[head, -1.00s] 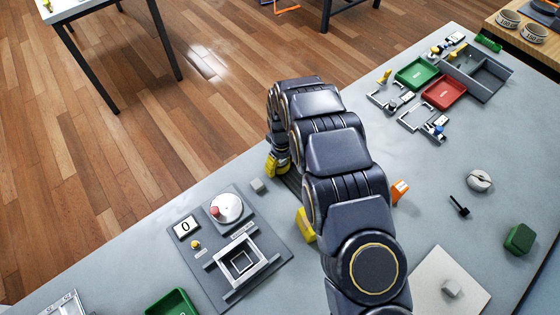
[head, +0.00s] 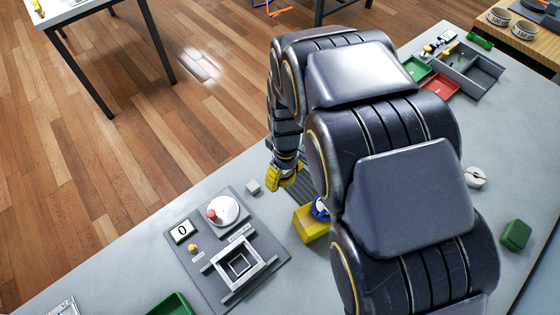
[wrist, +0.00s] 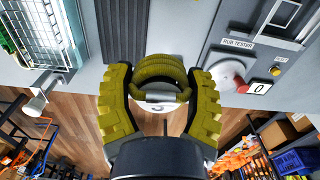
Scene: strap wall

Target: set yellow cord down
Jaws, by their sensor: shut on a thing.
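The yellow cord (wrist: 160,70) is a looped coil in the wrist view, held between the two chunky yellow fingers of my gripper (wrist: 160,95). The fingers press it from both sides. The cord cannot be told apart from the yellow fingers there. I cannot tell whether the cord touches the bench.
A dark ridged strip (wrist: 122,30) shows in the wrist view. My arm hides the middle of the bench.

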